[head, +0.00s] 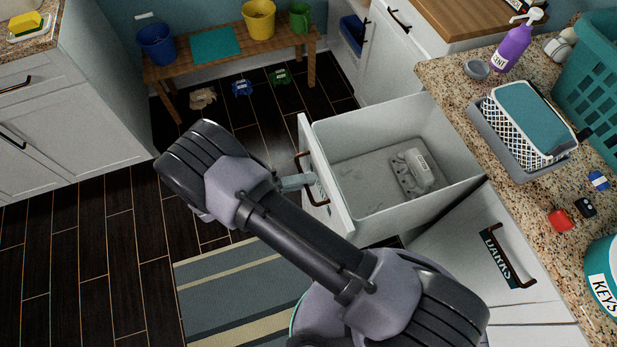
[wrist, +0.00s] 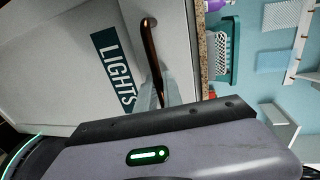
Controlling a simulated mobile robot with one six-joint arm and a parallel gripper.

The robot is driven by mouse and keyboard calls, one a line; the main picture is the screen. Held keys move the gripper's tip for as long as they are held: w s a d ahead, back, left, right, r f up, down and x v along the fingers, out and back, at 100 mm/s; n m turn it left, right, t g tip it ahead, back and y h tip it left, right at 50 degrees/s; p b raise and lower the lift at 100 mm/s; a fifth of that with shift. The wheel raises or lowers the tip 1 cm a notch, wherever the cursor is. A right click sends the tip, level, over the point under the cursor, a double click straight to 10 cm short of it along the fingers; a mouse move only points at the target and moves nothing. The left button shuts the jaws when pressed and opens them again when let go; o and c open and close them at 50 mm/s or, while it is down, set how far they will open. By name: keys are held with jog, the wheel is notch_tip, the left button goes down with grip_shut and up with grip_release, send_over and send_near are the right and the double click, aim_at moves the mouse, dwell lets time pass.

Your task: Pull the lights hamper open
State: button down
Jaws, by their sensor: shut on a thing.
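The lights hamper (head: 352,140) is a white pull-out drawer, standing well out from the cabinet under the granite counter. A grey item (head: 415,172) lies inside on its floor. Its front carries a dark LIGHTS label (wrist: 113,70) and a bronze bar handle (wrist: 152,55), both clear in the wrist view. My gripper (head: 306,181) is at the drawer front, its fingers shut on the handle; the fingers also show in the wrist view (wrist: 160,95). My arm hides part of the floor in front of the drawer.
The shut DARKS hamper (head: 480,260) is beside it. A striped rug (head: 225,290) lies on the dark floor below my arm. A wooden bench (head: 225,60) with buckets stands at the back. The counter (head: 455,85) holds a purple bottle (head: 513,45) and a grey tray (head: 497,139).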

jog(key=shift+a, duration=0.15)
jog(key=c, duration=1.5)
grip_release()
jog(key=p+v, duration=0.1)
jog(key=v, duration=1.6)
jog(key=shift+a, duration=0.2)
